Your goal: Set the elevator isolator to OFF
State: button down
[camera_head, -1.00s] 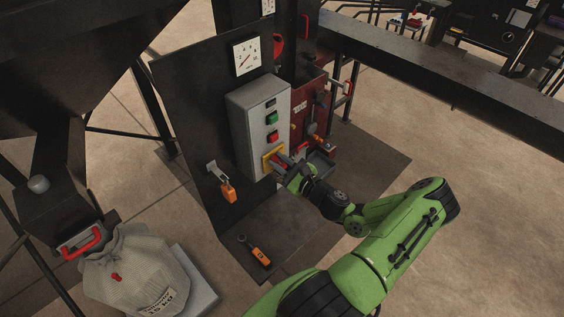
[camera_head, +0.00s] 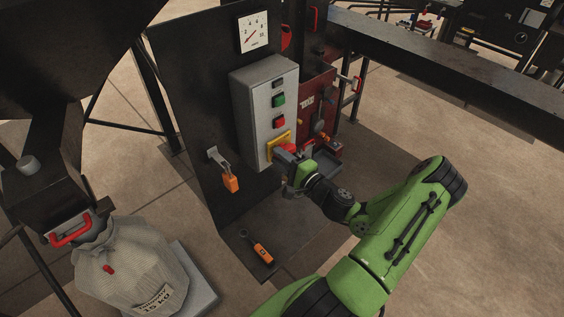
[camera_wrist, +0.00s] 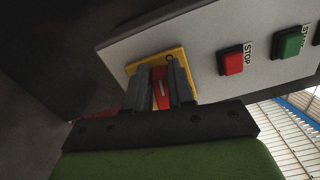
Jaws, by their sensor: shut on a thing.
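The isolator is a red rotary handle (camera_wrist: 161,92) on a yellow square plate (camera_wrist: 158,62), low on the front of a grey control box (camera_head: 259,103). The plate also shows in the head view (camera_head: 277,146). My gripper (camera_wrist: 161,88) is at the plate with its two dark fingers on either side of the red handle, shut on it. A white line runs along the handle. The plate's lettering is mostly hidden behind the fingers, so I cannot read the handle's position.
Beside the isolator are a red STOP button (camera_wrist: 232,62) and a green START button (camera_wrist: 289,44). An orange-handled tool (camera_head: 262,254) lies on the base plate below.

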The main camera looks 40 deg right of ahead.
jog(key=shift+f+n+b, duration=0.4)
jog(key=shift+n+b, duration=0.55)
jog(key=shift+n, duration=0.05)
jog(key=c, duration=1)
grip_release()
jog(key=shift+o, duration=0.2)
jog(key=s, duration=1.5)
jog(key=shift+s+d+p, duration=0.15)
jog(key=shift+s+p, duration=0.2)
jog(key=shift+s, duration=0.05)
